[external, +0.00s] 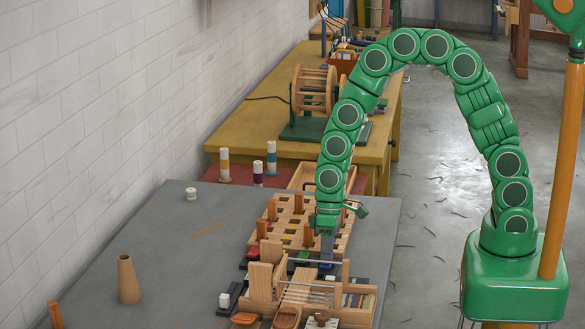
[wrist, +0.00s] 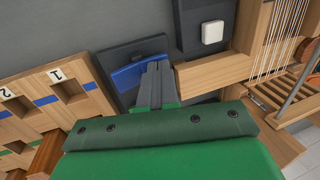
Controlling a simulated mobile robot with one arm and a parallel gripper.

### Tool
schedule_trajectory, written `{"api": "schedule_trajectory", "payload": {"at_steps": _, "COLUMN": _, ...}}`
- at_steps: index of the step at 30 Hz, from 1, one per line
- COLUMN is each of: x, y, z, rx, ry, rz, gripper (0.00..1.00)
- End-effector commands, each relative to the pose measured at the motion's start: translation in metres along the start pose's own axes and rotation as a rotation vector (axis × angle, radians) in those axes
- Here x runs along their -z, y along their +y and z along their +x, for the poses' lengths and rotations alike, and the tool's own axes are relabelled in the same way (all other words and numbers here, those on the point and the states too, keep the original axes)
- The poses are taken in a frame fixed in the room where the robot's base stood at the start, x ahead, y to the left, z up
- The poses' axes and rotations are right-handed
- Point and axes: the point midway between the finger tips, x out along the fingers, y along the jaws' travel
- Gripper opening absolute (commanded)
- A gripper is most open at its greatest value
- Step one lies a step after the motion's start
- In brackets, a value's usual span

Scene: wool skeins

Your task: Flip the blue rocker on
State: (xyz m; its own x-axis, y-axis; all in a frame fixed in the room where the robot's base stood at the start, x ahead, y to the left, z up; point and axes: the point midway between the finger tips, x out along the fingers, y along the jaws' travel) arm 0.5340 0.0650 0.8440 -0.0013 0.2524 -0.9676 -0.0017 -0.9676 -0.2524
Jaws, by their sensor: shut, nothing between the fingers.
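The blue rocker (wrist: 128,74) sits in a dark housing (wrist: 112,58) left of centre in the wrist view. In the external view only a bit of blue (external: 326,266) shows below my gripper. My gripper (wrist: 155,68) is shut and empty, its grey fingers pressed together. In the wrist view the fingertips overlap the right part of the rocker. I cannot tell whether they touch it or which way it is tilted. In the external view my gripper (external: 327,250) points down between the slotted board and the small wooden loom.
The wooden board (wrist: 45,108) with numbered holes lies left of the rocker in the wrist view. The wooden loom frame (wrist: 212,72) is close on the right. A white button (wrist: 213,31) sits on a dark base. A cone (external: 129,280) stands on the open grey tabletop.

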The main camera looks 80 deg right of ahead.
Motion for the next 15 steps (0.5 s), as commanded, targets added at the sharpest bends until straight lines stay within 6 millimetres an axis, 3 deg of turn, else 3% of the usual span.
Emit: {"api": "schedule_trajectory", "payload": {"at_steps": 15, "x": -0.0003, "y": 0.0096, "z": -0.0053, "rx": 0.0, "ry": -0.001, "rz": -0.001, "gripper": 0.0}}
